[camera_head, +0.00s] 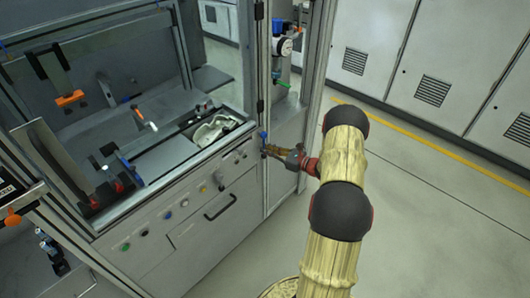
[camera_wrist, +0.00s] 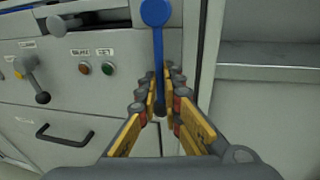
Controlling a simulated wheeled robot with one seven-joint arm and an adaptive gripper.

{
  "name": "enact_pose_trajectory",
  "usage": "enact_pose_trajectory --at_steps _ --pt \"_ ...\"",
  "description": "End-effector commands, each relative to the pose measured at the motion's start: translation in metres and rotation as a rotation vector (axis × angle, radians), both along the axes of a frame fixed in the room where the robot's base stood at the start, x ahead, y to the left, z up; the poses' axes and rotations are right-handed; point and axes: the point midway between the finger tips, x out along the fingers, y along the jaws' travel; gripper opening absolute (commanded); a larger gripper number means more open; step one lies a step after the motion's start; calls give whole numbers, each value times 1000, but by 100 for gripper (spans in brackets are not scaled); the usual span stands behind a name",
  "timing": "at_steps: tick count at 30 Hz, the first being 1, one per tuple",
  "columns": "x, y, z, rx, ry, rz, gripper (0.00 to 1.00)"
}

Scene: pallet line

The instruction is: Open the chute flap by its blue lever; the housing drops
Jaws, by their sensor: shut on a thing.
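The blue lever (camera_wrist: 157,40) stands upright in the wrist view, with a round blue knob on top and a thin shaft running down between my fingers. My gripper (camera_wrist: 163,92) is shut on the lever's shaft, its yellow fingers on both sides, below the knob. In the head view the lever (camera_head: 263,135) shows small at the right front corner of the machine, with my gripper (camera_head: 271,151) at it. A silvery cast part, perhaps the housing (camera_head: 212,130), lies inside the machine left of the lever. I cannot make out the chute flap clearly.
The machine's front panel carries a grey crank handle (camera_wrist: 37,82), a red button (camera_wrist: 84,68), a green button (camera_wrist: 107,68) and a black drawer handle (camera_wrist: 65,133). A frame post (camera_head: 312,75) rises close to my gripper. The floor (camera_head: 430,220) on the right is clear.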

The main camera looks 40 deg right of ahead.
Motion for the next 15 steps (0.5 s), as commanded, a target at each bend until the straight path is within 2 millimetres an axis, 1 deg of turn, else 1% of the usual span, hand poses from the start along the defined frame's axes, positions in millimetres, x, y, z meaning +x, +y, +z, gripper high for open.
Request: enact_pose_trajectory --at_steps 15 --pt "1 -20 2 -255 -19 -1 0"
